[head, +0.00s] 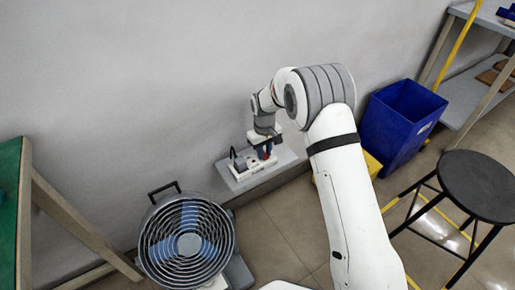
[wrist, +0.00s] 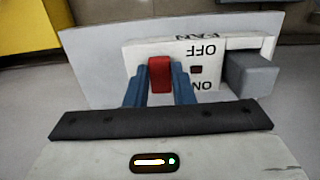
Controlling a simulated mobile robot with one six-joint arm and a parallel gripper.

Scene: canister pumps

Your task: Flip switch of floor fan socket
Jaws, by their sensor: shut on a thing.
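The white fan socket (wrist: 212,52) is mounted on a pale grey board (wrist: 100,65) and carries upside-down FAN, OFF and ON labels. Its red switch (wrist: 159,70) sits between the two blue fingers of my gripper (wrist: 159,84), which is shut on it. I cannot tell clearly which way the switch leans, as the fingers hide its sides. A grey plug (wrist: 252,75) sits at the right of the socket. In the head view, my gripper (head: 266,152) is over the socket (head: 244,170). The floor fan (head: 188,245) stands below, in front of the wall.
A blue bin (head: 400,120) stands right of my arm, with a yellow object (head: 373,164) partly behind the arm. A black stool (head: 475,185) and a shelf (head: 470,90) are at the right. A green-topped table (head: 10,210) is at the left edge.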

